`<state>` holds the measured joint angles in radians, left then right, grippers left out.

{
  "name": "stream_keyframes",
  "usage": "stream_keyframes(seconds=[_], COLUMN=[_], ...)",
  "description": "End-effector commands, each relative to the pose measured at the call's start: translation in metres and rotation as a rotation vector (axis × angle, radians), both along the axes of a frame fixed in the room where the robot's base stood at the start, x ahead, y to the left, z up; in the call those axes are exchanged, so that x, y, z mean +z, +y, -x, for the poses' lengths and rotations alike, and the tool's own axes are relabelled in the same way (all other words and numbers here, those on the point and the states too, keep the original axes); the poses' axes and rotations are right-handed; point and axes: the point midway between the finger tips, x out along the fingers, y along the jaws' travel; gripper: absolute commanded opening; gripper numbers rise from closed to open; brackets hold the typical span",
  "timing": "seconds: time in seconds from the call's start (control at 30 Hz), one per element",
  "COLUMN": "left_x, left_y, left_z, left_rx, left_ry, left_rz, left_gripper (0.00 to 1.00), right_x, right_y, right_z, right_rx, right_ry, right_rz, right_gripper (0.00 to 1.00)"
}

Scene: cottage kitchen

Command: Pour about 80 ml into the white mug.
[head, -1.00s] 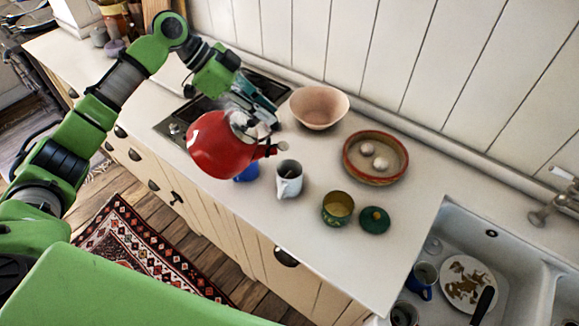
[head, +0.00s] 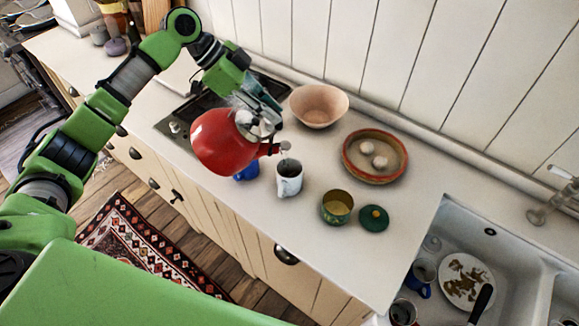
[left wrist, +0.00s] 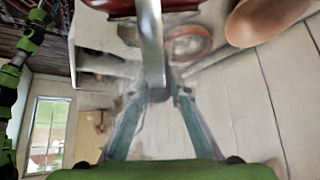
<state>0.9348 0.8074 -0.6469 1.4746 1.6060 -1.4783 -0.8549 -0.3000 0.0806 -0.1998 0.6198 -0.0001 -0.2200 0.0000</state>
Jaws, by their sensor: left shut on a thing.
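A red kettle (head: 219,143) is held in the air by my left gripper (head: 262,108), which is shut on its handle (left wrist: 152,50). The mug stands upright on the counter. How full it is cannot be told. A blue mug (head: 246,174) is partly hidden below the kettle. In the left wrist view a bit of the red kettle (left wrist: 110,5) shows at the top. My right gripper is not in view.
A pink bowl (head: 318,106) and a brown dish with two pale round things (head: 347,170) stand behind. A green tin (head: 337,220) and its lid (head: 374,218) are right of the mug. A sink (head: 500,245) is at right. The counter's front edge is close.

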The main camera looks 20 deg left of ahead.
Motion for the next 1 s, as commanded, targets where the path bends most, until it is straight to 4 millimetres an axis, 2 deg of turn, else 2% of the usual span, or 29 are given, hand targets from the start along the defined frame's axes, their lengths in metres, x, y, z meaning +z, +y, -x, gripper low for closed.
stream_keyframes(seconds=[0.03, 1.0], left_x=[0.0044, 0.0023], left_y=[-0.0007, -0.0050], left_z=[-0.0020, -0.0074], left_rx=[0.000, 0.000], left_ry=[-0.007, 0.000], left_rz=[0.002, -0.020], left_gripper=[0.00, 0.00], right_x=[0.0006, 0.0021], right_y=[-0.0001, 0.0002], right_z=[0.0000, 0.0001], right_rx=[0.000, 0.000], right_ry=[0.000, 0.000], right_rz=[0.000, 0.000], right_gripper=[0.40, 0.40])
